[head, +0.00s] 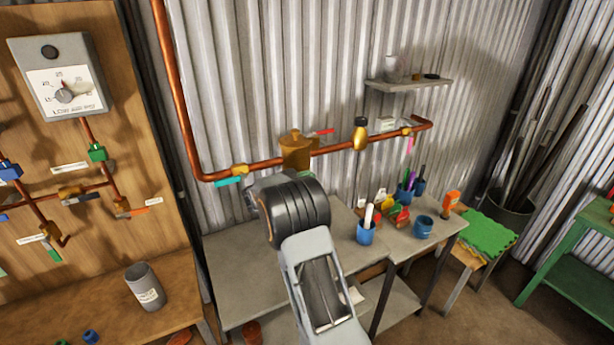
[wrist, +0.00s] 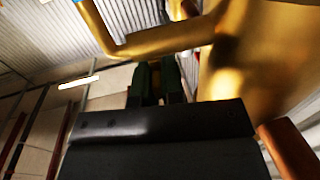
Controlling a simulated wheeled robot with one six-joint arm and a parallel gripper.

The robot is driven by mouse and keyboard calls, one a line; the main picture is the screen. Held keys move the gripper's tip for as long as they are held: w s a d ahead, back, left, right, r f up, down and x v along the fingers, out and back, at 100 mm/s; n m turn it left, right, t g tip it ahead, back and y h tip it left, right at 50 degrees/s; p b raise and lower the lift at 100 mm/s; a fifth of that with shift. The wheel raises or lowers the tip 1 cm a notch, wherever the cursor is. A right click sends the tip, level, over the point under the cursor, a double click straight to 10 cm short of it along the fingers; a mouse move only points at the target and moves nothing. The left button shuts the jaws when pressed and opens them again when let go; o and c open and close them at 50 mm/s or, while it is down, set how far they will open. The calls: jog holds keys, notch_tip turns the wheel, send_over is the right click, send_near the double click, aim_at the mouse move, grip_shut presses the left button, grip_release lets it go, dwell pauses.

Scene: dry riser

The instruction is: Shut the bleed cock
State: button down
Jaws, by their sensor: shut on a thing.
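My gripper (wrist: 155,84) shows in the wrist view as two dark green fingers, shut on a small part that looks brass (wrist: 156,98), which I take for the bleed cock. The fingers hide most of it, so its handle's angle cannot be told. A large brass body (wrist: 255,65) fills the right of that view, close beside the fingers. In the head view the brass body (head: 296,150) sits on the copper pipe (head: 262,164) above the grey bench. My wrist is just below and left of it and hides the fingertips and the cock.
A turquoise-handled valve (head: 228,181) and a red lever (head: 322,132) are close by on the pipe. Another brass fitting (head: 360,135) and a pink-handled valve (head: 410,145) are further right. A blue cup (head: 366,233) stands on the grey bench (head: 235,270). The bench's left part looks clear.

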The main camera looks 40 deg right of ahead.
jog(key=shift+r+g, duration=0.15)
jog(key=shift+g, duration=0.25)
jog(key=c, duration=1.2)
grip_release()
jog(key=shift+c, duration=0.2)
jog(key=a+b, duration=0.3)
jog(key=a, duration=1)
jog(key=shift+w+a, duration=0.15)
jog(key=shift+a, duration=0.2)
